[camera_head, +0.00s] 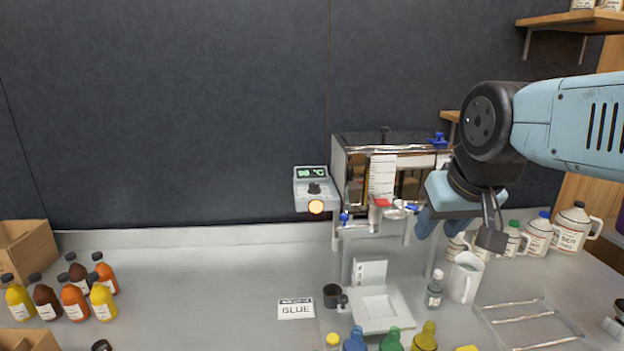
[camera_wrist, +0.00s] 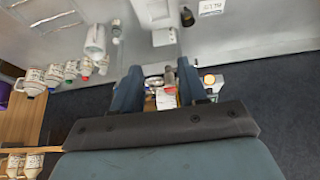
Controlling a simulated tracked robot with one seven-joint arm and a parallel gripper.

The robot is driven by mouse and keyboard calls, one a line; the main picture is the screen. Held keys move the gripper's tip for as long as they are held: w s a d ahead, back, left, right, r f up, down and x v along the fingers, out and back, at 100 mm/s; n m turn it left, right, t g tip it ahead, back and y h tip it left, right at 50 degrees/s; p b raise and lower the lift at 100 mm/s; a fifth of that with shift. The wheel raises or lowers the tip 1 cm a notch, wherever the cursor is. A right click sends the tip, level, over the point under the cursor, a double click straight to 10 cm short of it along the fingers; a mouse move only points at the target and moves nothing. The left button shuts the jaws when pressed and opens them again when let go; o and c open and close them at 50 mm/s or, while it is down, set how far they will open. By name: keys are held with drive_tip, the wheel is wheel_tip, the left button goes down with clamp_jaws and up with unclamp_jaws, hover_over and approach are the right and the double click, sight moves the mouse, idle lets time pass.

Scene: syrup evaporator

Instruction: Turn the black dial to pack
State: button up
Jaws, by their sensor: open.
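The black dial (camera_head: 314,188) sits on a small grey control box (camera_head: 300,198) at the left side of the evaporator (camera_head: 341,160). The marks around the dial are too small to read. My gripper (camera_head: 458,232) is open and empty, pointing down in front of the evaporator's right side, well right of the dial. In the wrist view, the orange light (camera_wrist: 209,79) shows just right of my open gripper (camera_wrist: 158,68); the dial cannot be made out there.
White jugs (camera_head: 538,235) line the back right. A scale (camera_head: 378,308), a black cup (camera_head: 332,296) and a BLUE card (camera_head: 296,309) are in front. The space before the control box looks clear.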

drive_tip(key=shift+a, duration=0.2)
drive_tip(key=o, duration=0.3)
drive_tip(key=shift+w+a+r, duration=0.1)
drive_tip(key=shift+w+r, duration=0.2)
drive_tip(key=shift+o, duration=0.2)
drive_tip(key=w+r+m+g, duration=0.1)
drive_tip(key=w+r, duration=0.5)
drive_tip(key=w, duration=0.4)
drive_tip(key=shift+a, duration=0.4)
drive_tip(key=m+g, duration=0.4)
drive_tip(key=m, duration=0.1)
hover_over(314, 184)
wheel_tip(314, 184, down, 4)
wheel_tip(314, 184, down, 13)
drive_tip(key=shift+c, duration=0.2)
